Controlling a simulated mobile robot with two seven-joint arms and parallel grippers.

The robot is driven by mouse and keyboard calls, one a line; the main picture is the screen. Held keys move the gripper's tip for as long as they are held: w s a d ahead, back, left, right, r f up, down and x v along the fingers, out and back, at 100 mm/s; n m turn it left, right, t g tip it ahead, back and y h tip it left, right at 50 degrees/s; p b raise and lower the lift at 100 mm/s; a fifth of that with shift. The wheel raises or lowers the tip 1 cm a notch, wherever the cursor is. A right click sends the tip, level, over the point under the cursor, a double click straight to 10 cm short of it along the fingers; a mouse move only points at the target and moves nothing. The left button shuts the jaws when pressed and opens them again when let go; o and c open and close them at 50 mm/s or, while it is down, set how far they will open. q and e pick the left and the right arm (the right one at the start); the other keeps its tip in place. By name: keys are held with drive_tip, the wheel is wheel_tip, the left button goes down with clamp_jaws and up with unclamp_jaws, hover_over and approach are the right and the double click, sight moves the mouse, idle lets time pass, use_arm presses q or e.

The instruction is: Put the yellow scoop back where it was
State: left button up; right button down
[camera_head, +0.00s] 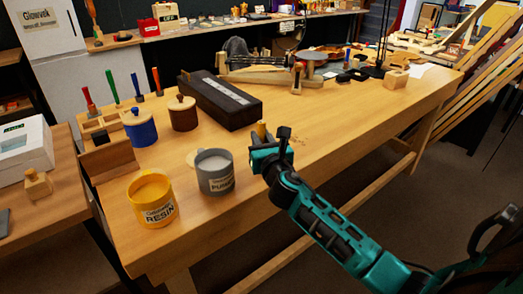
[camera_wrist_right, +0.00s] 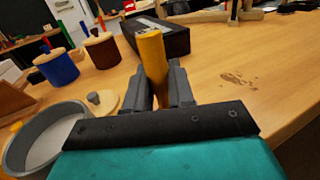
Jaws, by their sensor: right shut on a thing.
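My right gripper (camera_head: 268,145) is over the bench, just right of the grey pumice mug. In the right wrist view its two fingers (camera_wrist_right: 159,85) are shut on the yellow scoop (camera_wrist_right: 152,55), which stands up between them as a yellow cylinder. Only the scoop's upper part (camera_head: 261,130) shows in the head view; its lower end is hidden. The grey mug (camera_head: 216,185), labelled pumice, is open and holds pale powder. The yellow mug (camera_head: 152,212), labelled resin, stands left of it. My left gripper is not in view.
A pale wooden lid (camera_wrist_right: 105,102) lies behind the grey mug. Blue (camera_head: 139,130) and brown (camera_head: 183,116) lidded jars and a long dark box (camera_head: 222,100) stand farther back. Upright coloured-handled tools stand in a wooden rack (camera_head: 97,122). The bench right of my gripper is mostly clear.

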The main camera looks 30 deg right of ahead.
wheel_tip(320, 180, down, 2)
drive_tip(key=shift+f+b, duration=0.1)
drive_tip(key=shift+b, duration=0.2)
drive_tip(key=shift+f, duration=0.25)
drive_tip(key=c, duration=1)
unclamp_jaws()
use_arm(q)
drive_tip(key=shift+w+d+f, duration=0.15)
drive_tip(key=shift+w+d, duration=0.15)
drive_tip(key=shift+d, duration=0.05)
use_arm(e)
drive_tip(key=shift+o, duration=0.2)
